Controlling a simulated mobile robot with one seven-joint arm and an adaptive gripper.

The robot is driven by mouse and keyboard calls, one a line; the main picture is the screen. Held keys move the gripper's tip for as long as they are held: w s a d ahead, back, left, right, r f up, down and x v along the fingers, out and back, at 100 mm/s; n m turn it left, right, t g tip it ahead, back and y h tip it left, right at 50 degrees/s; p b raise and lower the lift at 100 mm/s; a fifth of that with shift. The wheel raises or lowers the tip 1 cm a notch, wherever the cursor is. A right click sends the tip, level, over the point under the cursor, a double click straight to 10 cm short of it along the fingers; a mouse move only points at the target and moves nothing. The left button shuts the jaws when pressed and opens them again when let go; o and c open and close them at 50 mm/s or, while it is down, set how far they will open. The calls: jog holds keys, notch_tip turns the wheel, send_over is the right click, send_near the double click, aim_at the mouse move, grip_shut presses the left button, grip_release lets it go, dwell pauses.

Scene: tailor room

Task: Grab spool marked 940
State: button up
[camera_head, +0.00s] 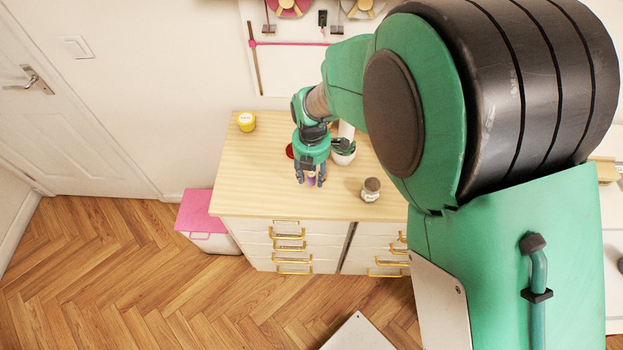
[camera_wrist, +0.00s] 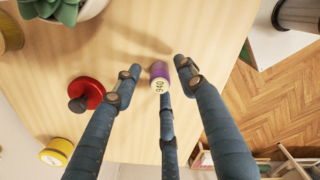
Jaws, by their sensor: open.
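The spool marked 940 (camera_wrist: 160,80) shows in the wrist view, with a white label end and a purple band. In the head view a bit of its purple (camera_head: 311,182) shows between the fingers. My gripper (camera_head: 311,181) hangs over the front part of the wooden dresser top (camera_head: 245,185). In the wrist view its fingers (camera_wrist: 158,75) are spread apart, with the spool in the gap between their tips. I see a gap between the spool and the left and right fingertips. Whether the third finger touches it I cannot tell.
A red item with a dark knob (camera_wrist: 86,93) lies left of the fingers in the wrist view. A yellow-lidded jar (camera_head: 246,121), a small brown jar (camera_head: 371,189) and a potted plant (camera_head: 343,152) stand on the dresser. A pink-lidded bin (camera_head: 200,210) stands beside it.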

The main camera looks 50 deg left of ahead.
jog(key=shift+f, duration=0.55)
jog(key=c, duration=0.9)
